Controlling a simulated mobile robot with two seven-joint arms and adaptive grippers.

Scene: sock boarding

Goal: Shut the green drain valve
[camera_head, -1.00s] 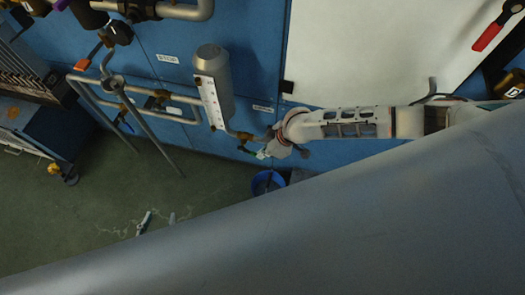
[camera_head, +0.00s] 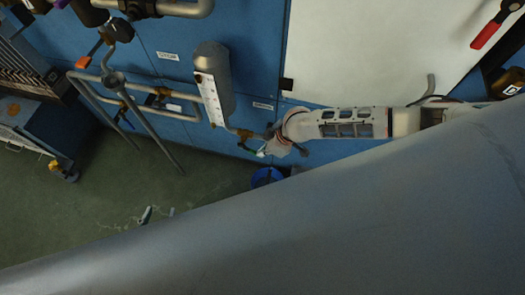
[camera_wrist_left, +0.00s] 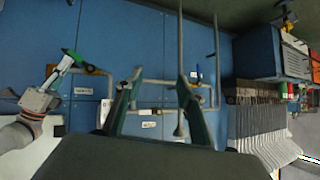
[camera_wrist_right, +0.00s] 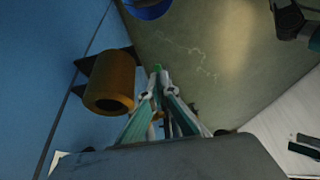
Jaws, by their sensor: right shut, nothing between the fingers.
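The green drain valve lies low on the blue panel, at the pipe below the grey cylinder. Its brass body (camera_head: 244,134) shows in the head view, and its bright green lever (camera_wrist_left: 69,55) in the left wrist view. My right gripper (camera_head: 264,152) is at the lever, with its fingers shut. In the right wrist view its fingertips (camera_wrist_right: 158,74) meet beside a bit of green; whether they touch it I cannot tell. My left gripper shows as two small fingertips (camera_head: 158,212) above the floor. Its fingers (camera_wrist_left: 156,80) are apart and empty in the left wrist view.
A blue bucket (camera_head: 264,177) stands on the floor below the valve. A grey cylinder (camera_head: 215,80) and pipes (camera_head: 140,150) stand against the panel. A brass cylinder (camera_wrist_right: 110,85) is left of my right fingers. Open green floor (camera_head: 60,220) lies at the left.

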